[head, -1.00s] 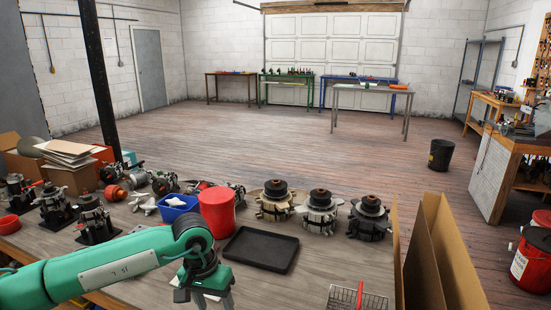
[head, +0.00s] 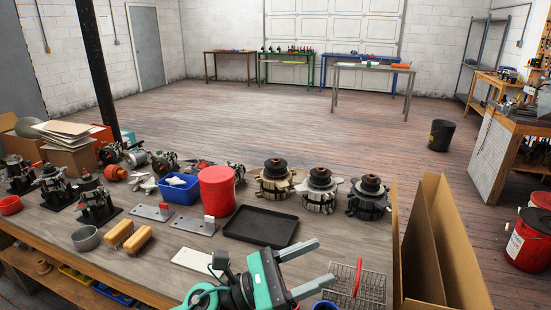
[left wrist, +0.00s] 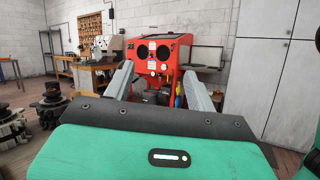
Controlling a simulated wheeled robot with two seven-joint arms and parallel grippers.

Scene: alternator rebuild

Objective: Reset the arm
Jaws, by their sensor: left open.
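My left gripper (head: 326,261) is at the bottom middle of the head view, in front of the black tray and near the front part of the workbench (head: 150,270). Its two grey fingers are spread apart and point right, with nothing between them. In the left wrist view, the open fingers (left wrist: 158,76) frame a distant red cabinet (left wrist: 152,52). Most of the left arm is below the picture edge. My right gripper is in neither view.
The bench holds a black tray (head: 260,226), red bucket (head: 217,188), blue bin (head: 179,188), two brushes (head: 138,240), a wire basket (head: 360,285) and several alternator parts (head: 320,190). An open cardboard box (head: 425,240) stands at right. The floor beyond is mostly clear.

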